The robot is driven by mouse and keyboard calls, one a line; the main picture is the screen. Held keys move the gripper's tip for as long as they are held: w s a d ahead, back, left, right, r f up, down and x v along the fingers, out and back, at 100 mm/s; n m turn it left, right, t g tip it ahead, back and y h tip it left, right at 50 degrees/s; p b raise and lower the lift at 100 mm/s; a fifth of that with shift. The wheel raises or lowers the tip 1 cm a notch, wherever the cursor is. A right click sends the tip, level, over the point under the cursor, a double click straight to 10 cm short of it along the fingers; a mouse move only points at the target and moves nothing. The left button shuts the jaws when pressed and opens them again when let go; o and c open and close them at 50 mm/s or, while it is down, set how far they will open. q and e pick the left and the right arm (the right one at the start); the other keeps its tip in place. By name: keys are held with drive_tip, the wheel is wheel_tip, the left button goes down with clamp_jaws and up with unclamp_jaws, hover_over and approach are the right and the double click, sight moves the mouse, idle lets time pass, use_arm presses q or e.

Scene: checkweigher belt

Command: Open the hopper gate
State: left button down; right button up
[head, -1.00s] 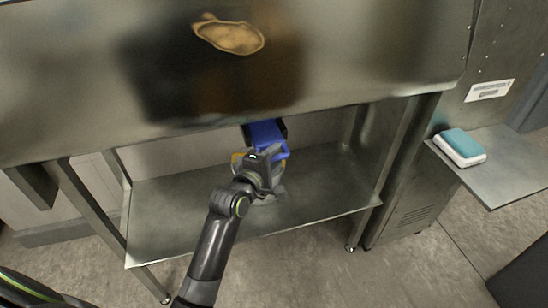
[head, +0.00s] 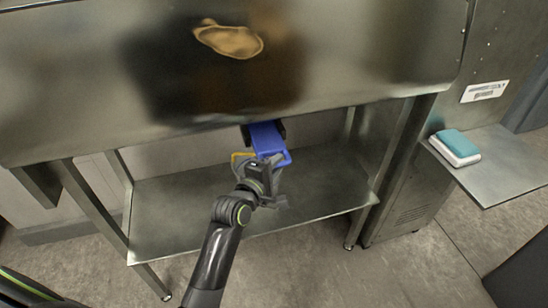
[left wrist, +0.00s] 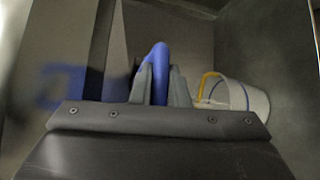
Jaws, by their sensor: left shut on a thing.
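The hopper gate is a blue plate (head: 267,138) with a looped handle. It sticks out from under the front edge of the steel hopper (head: 350,75). My left gripper (head: 274,166) is shut on the blue handle at its near end. In the left wrist view the blue handle (left wrist: 161,60) stands between the fingers of the gripper (left wrist: 160,92). The gate's far end is hidden under the hopper. My right gripper is not in view.
A white bucket (left wrist: 245,103) with a yellow handle stands under the hopper, mostly hidden in the head view. A steel shelf (head: 330,190) lies below between legs. At right, a teal-topped white block (head: 457,147) sits on a side shelf (head: 505,165).

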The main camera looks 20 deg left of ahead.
use_arm(q)
drive_tip(key=shift+s+d+r, duration=0.1)
drive_tip(key=shift+s+d, duration=0.3)
drive_tip(key=shift+s, duration=0.15)
drive_tip(key=shift+w+a, duration=0.1)
drive_tip(key=shift+w, duration=0.05)
drive_tip(key=c, duration=1.8)
unclamp_jaws()
drive_tip(key=shift+w+a, duration=0.1)
drive_tip(key=shift+w, duration=0.05)
drive_tip(key=shift+o, duration=1.2)
drive_tip(key=shift+f, duration=0.2)
drive_tip(key=shift+o, duration=0.8)
drive_tip(key=shift+r, duration=0.1)
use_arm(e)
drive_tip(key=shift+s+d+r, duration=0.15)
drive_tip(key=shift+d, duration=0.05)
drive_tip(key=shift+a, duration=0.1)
